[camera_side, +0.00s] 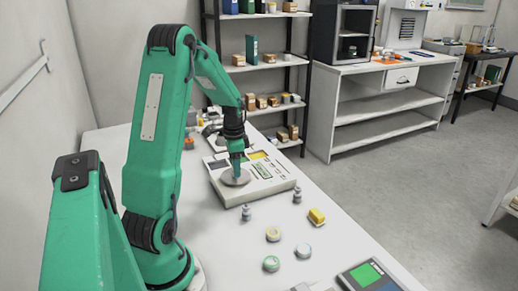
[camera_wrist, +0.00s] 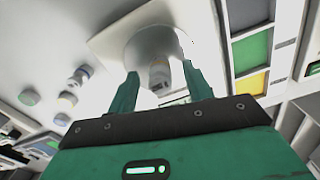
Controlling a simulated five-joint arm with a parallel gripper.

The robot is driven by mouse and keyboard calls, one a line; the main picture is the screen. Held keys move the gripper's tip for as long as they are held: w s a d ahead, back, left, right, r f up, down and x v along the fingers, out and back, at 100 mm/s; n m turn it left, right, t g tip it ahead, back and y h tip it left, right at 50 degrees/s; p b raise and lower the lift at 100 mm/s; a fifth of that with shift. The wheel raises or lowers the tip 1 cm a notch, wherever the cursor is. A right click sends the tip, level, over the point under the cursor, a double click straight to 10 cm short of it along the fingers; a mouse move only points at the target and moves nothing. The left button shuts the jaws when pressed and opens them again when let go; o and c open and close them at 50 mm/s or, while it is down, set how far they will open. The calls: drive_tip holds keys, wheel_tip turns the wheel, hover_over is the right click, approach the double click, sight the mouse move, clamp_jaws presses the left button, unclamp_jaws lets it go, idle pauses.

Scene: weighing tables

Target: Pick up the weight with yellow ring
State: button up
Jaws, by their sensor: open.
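My gripper (camera_side: 237,172) is over the round pan (camera_side: 227,178) of the white scale in the side view. In the wrist view my gripper (camera_wrist: 160,72) is open, with one green finger on each side of a small grey weight (camera_wrist: 159,76). The weight appears to stand at the pan (camera_wrist: 150,42); a gap shows beside it, and I cannot make out a yellow ring on it. In the side view two small grey weights (camera_side: 246,213) and (camera_side: 297,196) stand on the table in front of the scale. Their ring colours are too small to tell.
Round tape-like rolls, one yellowish (camera_side: 273,234), one bluish (camera_side: 303,251) and one green (camera_side: 271,264), lie on the white table. Shelves stand behind.

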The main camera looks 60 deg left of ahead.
clamp_jaws()
drive_tip(key=shift+r, duration=0.8)
drive_tip(key=r, duration=0.1)
drive_tip(key=d+r, duration=0.1)
drive_tip(key=r, duration=0.1)
drive_tip(key=shift+w+r, duration=0.1)
drive_tip(key=shift+w, duration=0.1)
drive_tip(key=w+d+r, duration=0.2)
drive_tip(key=d+r, duration=0.4)
drive_tip(key=d, duration=0.4)
drive_tip(key=shift+w+d+r, duration=0.15)
drive_tip(key=shift+w, duration=0.15)
